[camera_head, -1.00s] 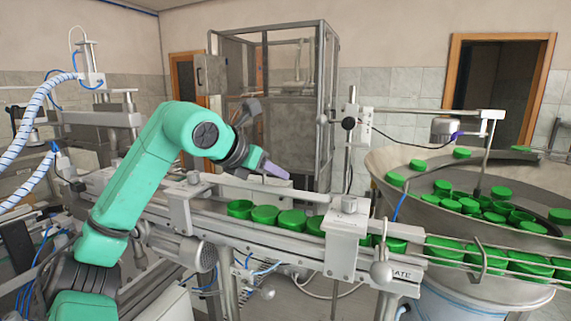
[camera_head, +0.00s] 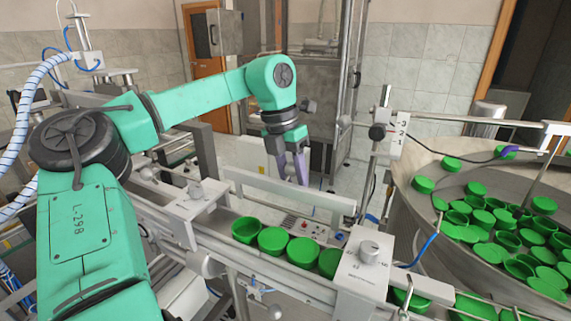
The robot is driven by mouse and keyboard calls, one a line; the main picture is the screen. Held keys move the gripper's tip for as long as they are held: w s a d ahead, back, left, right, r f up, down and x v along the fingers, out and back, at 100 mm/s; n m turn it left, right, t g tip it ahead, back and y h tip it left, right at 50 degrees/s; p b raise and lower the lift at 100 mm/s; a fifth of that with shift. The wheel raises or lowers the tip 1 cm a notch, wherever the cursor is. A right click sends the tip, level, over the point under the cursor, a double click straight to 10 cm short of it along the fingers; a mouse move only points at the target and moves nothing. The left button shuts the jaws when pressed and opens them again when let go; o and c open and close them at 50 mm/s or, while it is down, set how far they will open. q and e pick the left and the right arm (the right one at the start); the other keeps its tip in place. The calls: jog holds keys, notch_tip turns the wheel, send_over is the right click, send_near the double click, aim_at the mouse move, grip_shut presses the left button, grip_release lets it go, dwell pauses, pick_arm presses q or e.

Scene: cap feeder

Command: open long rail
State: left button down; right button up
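The long rail (camera_head: 290,194) is a straight grey metal bar behind the row of green caps. It stands off from the caps, with a gap between them. Clamp blocks with round knobs sit near its ends, one at the left (camera_head: 196,196) and one at the right (camera_head: 366,258). My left gripper (camera_head: 292,182) points down at the far side of the rail's middle. Its two purple fingers are apart with nothing seen between them. The tips are close to the rail's top edge; I cannot tell whether they touch it. My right gripper is out of view.
Several green caps (camera_head: 302,252) sit on the conveyor. A round metal feeder bowl (camera_head: 405,205) full of green caps stands at the right. A metal-framed cabinet (camera_head: 335,95) stands at the back. A thin post (camera_head: 380,150) rises right of the rail.

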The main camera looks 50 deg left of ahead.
pick_arm(q)
jog(key=shift+w+a+f+g+h, duration=0.1)
jog(key=shift+w+f+g+h, duration=0.15)
jog(key=shift+g, duration=0.35)
jog(key=shift+w+a+f+g+h, duration=0.1)
jog(key=shift+w+g, duration=0.2)
jog(key=shift+g, duration=0.3)
jog(key=c, duration=0.5)
grip_release()
jog(key=shift+f, duration=0.1)
jog(key=v, duration=0.7)
jog(key=shift+r+b, duration=0.25)
jog(key=shift+b, duration=0.05)
jog(key=shift+a, duration=0.1)
jog(key=shift+w, duration=0.1)
